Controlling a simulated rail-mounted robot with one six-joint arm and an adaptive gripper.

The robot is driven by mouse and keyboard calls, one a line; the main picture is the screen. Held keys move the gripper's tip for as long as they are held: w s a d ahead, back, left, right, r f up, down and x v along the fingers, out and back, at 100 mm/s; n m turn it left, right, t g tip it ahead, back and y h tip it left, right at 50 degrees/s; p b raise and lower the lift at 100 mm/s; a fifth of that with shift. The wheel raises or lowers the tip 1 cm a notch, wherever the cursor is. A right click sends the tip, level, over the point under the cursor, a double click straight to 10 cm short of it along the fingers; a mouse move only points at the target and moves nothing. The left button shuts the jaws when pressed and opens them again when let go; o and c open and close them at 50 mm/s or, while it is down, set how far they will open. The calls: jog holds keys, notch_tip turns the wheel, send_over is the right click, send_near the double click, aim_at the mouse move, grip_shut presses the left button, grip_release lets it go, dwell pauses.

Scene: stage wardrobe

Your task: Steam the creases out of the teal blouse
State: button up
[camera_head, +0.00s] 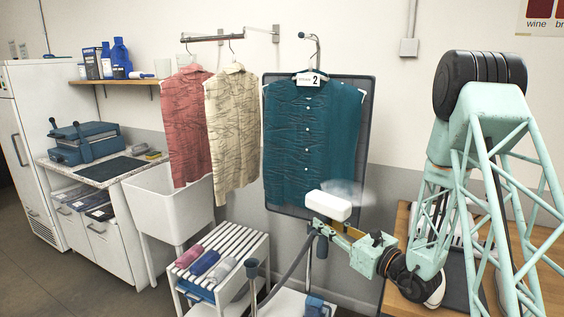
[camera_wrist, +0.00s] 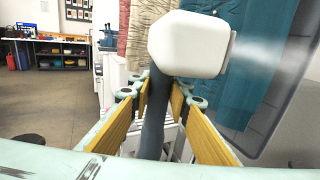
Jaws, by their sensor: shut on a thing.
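The teal blouse (camera_head: 309,150) hangs on a hanger in front of a dark board, with a tag marked 2 at its collar. Crease lines show on its left half; the right half looks smoother. The white steamer head (camera_head: 328,205) is in front of the blouse's lower right part, and pale steam drifts off its right side. My gripper (camera_head: 322,230) is shut on the steamer's handle just below the head. In the wrist view the steamer head (camera_wrist: 188,45) hides part of the blouse (camera_wrist: 248,85), and the yellow-padded fingers flank the dark handle.
A creased red shirt (camera_head: 184,128) and a creased cream shirt (camera_head: 232,125) hang from a wall rail left of the blouse. A white slatted rack (camera_head: 222,241) with rolled cloths and a white sink (camera_head: 170,205) stand below. A wooden table (camera_head: 400,285) is at right.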

jog(key=s+d+m+t+h, duration=0.2)
jog(key=s+d+m+h, duration=0.1)
jog(key=d, duration=0.4)
jog(key=shift+f+m+t+h, duration=0.4)
jog(key=shift+f+m+h, duration=0.1)
jog(key=shift+h, duration=0.8)
jog(key=shift+w, duration=0.1)
